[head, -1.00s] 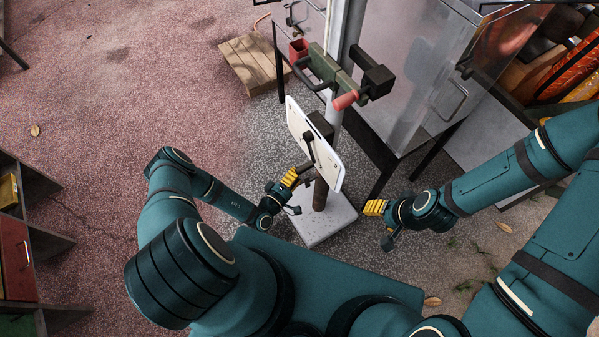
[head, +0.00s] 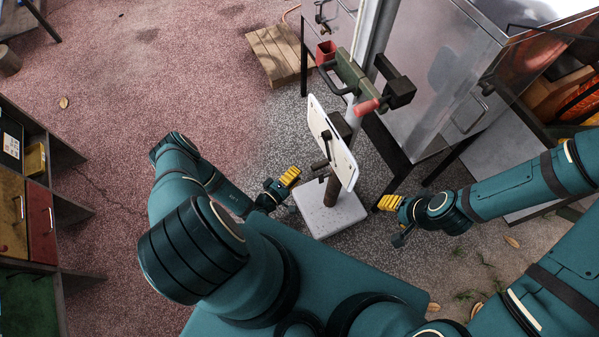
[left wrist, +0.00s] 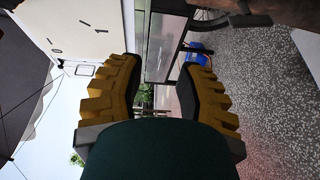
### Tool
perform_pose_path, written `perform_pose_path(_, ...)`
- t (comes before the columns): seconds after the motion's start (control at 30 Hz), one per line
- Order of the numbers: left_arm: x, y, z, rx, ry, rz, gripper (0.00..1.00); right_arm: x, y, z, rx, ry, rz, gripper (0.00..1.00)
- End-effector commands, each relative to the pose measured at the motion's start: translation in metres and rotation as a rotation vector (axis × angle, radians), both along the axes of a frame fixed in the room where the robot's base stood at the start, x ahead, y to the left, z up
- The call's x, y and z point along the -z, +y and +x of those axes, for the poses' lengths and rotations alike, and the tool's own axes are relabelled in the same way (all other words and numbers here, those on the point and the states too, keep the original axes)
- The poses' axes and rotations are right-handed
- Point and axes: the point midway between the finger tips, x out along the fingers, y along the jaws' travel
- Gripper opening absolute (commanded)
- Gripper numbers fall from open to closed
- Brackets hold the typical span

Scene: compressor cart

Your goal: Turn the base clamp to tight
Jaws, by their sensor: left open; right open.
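A stand with a pale square base plate (head: 315,220) holds a brown post (head: 333,190). A dark lever with a short handle (head: 319,166) sits at the post beside a white panel (head: 327,140); it looks like the base clamp, but I cannot tell its setting. My left gripper (head: 293,174) is open and empty, left of the post and apart from the lever. In the left wrist view its yellow fingers (left wrist: 160,75) are spread, with the white panel (left wrist: 85,30) at upper left. My right gripper (head: 384,202) is open and empty, right of the post.
Above the panel is a green clamp (head: 352,75) with a red handle. A metal cabinet (head: 440,80) on dark legs stands to the right. A wooden pallet (head: 275,55) lies behind. Shelves with drawers (head: 38,220) stand at left; the floor between is clear.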

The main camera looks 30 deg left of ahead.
Motion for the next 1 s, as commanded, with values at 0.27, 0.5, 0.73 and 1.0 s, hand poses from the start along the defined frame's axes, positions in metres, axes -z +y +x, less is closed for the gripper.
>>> perform_pose_path(0.27,-0.008,0.011,-0.013,-0.001,0.0,-0.001,0.36,-0.01,-0.001,0.003,0.005,-0.008,-0.002,0.52)
perform_pose_path(0.5,-0.014,0.019,-0.024,-0.001,0.0,-0.001,0.36,-0.017,-0.001,0.005,0.009,-0.012,-0.002,0.52)
perform_pose_path(0.73,-0.017,0.024,-0.031,0.0,0.0,-0.001,0.36,-0.021,-0.001,0.007,0.012,-0.016,-0.004,0.52)
perform_pose_path(1.0,-0.016,0.025,-0.031,0.0,0.0,-0.001,0.36,-0.02,-0.001,0.007,0.012,-0.016,-0.004,0.52)
